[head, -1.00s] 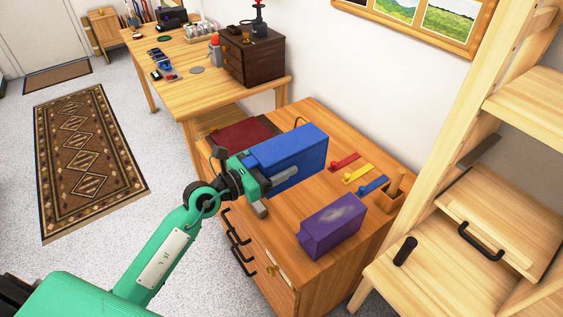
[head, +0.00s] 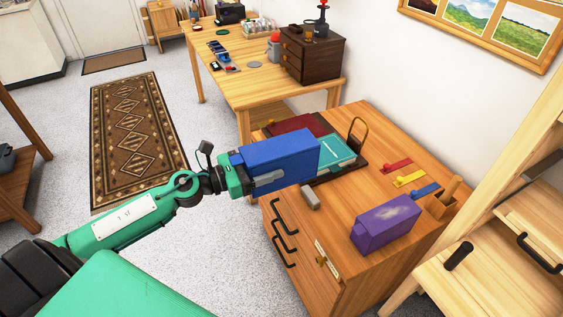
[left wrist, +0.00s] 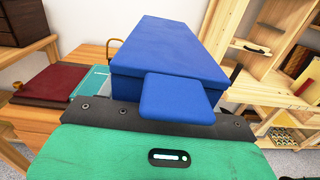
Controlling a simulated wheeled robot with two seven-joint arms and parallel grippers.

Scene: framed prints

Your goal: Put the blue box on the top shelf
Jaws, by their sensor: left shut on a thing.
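The blue box (head: 280,160) is held by my left gripper (head: 249,177), which is shut on its near left end. In the head view the box is in front of the left part of the wooden cabinet, and it looks raised above the top. In the left wrist view the blue box (left wrist: 170,55) reaches away from the gripper, with a small blue tab at its near end. The wooden shelf unit (head: 520,215) stands at the right, only partly in view. Its top shelf cannot be made out for certain. My right gripper is not in view.
On the cabinet top (head: 340,205) are a purple box (head: 385,227), a grey block (head: 310,197), a teal book (head: 337,151), a dark red book (head: 294,124) and red, yellow and blue pieces. A table (head: 235,85) with a dark chest (head: 312,58) stands behind.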

